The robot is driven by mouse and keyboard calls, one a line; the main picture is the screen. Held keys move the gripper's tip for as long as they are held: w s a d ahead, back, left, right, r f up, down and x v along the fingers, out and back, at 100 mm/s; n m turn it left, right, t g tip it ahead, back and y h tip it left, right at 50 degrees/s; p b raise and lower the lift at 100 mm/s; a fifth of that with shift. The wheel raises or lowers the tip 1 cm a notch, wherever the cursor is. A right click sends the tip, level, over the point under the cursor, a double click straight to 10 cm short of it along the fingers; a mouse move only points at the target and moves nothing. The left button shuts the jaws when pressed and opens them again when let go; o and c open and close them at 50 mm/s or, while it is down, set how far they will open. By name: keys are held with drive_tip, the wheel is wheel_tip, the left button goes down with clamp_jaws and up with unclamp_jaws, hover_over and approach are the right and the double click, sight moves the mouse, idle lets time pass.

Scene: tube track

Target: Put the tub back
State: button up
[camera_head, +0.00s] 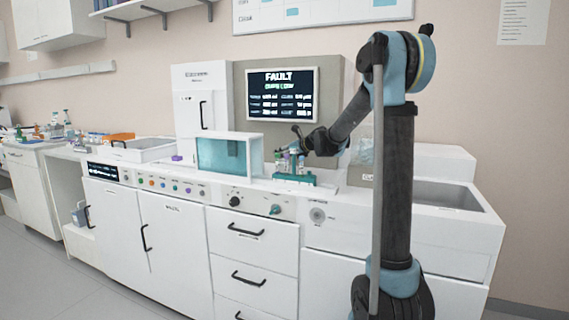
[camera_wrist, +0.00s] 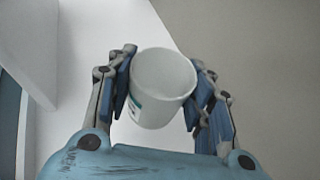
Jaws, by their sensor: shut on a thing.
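The tub (camera_wrist: 160,88) is a small white cup with a coloured label low on its side. In the wrist view it sits between the two blue-padded fingers of my gripper (camera_wrist: 160,90), tilted, with its rim facing up. The fingers are shut on it from both sides. In the head view my gripper (camera_head: 299,138) is over the worktop, just above a teal rack (camera_head: 293,179) and in front of the screen. The tub is too small to make out clearly there.
A clear teal-tinted box (camera_head: 229,155) stands left of the rack. A screen (camera_head: 283,95) reading FAULT stands behind. A white tray (camera_head: 142,149) lies further left, and a sink basin (camera_head: 447,196) is at the right. A cloudy container (camera_head: 364,160) stands behind my arm.

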drive_tip(key=shift+f, duration=1.5)
drive_tip(key=o, duration=1)
drive_tip(key=v, duration=1.2)
drive_tip(key=shift+s, duration=0.1)
